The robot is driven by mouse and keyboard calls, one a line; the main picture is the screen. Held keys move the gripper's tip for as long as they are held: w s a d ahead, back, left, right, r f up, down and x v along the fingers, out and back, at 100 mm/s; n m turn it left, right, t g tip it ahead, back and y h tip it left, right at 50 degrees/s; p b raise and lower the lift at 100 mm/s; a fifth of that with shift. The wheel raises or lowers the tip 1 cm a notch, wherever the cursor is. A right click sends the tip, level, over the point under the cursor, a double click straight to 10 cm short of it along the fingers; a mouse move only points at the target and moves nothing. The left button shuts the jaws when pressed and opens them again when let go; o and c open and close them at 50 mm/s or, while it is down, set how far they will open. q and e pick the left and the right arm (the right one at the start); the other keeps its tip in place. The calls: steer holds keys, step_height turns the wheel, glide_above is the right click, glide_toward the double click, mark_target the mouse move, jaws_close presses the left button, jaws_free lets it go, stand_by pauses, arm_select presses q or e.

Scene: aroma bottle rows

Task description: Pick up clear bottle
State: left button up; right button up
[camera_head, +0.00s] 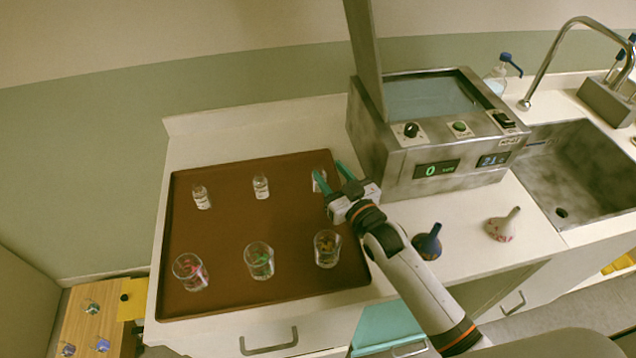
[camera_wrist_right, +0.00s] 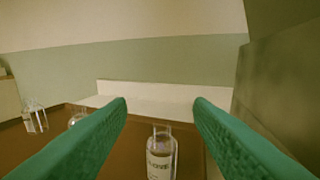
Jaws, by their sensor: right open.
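Three small clear bottles with pale labels stand upright in the back row on a brown tray (camera_head: 225,225): the left bottle (camera_head: 202,198), the middle bottle (camera_head: 261,187) and the right bottle (camera_head: 317,184). My right gripper (camera_head: 330,171), with teal fingers, is open at the right bottle, one finger partly hiding it. In the right wrist view the labelled bottle (camera_wrist_right: 161,160) shows low between the spread fingers, its bottom cut off; contact cannot be told. My left gripper is not in view.
Three glasses with coloured contents stand in the tray's front row: left glass (camera_head: 190,272), middle glass (camera_head: 259,262), right glass (camera_head: 327,249). A metal bath device (camera_head: 430,150) stands close right of my gripper.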

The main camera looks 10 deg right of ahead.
mark_target(321, 174)
steer(key=f+b, duration=0.2)
steer(key=f, duration=0.1)
steer(key=f+b, duration=0.1)
steer(key=shift+w+f, duration=0.15)
steer(key=shift+w, duration=0.15)
steer(key=shift+w+a, duration=0.1)
steer(key=shift+w, duration=0.15)
steer(key=p+x, duration=0.1)
steer(key=x, duration=0.5)
steer(key=shift+w+p, duration=0.1)
steer(key=shift+p, duration=0.2)
steer(key=shift+w+a, duration=0.1)
steer(key=shift+w, duration=0.25)
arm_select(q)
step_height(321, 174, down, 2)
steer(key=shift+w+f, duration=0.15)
arm_select(e)
steer(key=shift+c, duration=0.2)
steer(key=shift+s, duration=0.15)
jaws_close()
